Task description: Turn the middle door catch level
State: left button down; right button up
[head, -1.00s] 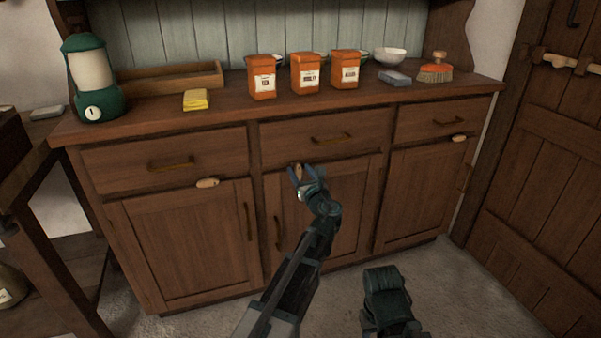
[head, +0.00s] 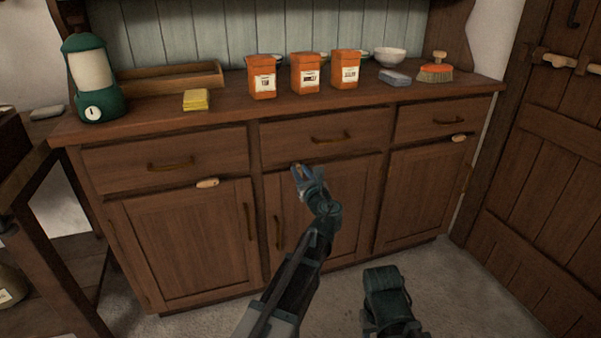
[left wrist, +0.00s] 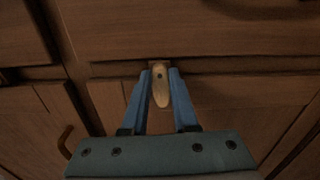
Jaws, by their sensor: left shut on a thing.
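The middle door catch (left wrist: 160,88) is a pale wooden piece on a pivot at the top edge of the middle door (head: 335,205). In the left wrist view it points down the picture, across the drawer edge line, so it hangs upright rather than level. My left gripper (head: 301,169) is at the catch, with its blue fingers (left wrist: 160,73) on either side, shut on it. In the head view the fingers hide most of the catch. The left door catch (head: 207,183) and right door catch (head: 459,138) lie about level.
Drawer handles stick out above the doors, the middle one (head: 331,138) close above my gripper. The counter (head: 225,116) holds orange canisters (head: 305,75), a lantern (head: 91,80), a yellow sponge (head: 195,100) and a brush (head: 436,70). Floor in front is clear.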

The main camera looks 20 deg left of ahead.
pick_arm(q)
jog(key=n, duration=0.3)
jog(key=shift+n, duration=0.4)
jog(key=n, duration=0.4)
jog(key=shift+d+n, duration=0.1)
jog(key=shift+n, duration=0.2)
jog(key=n, duration=0.4)
jog(key=shift+r+n, duration=0.1)
jog(key=shift+n, duration=2.3)
jog(key=c, duration=0.7)
grip_release()
jog(key=shift+d, duration=0.1)
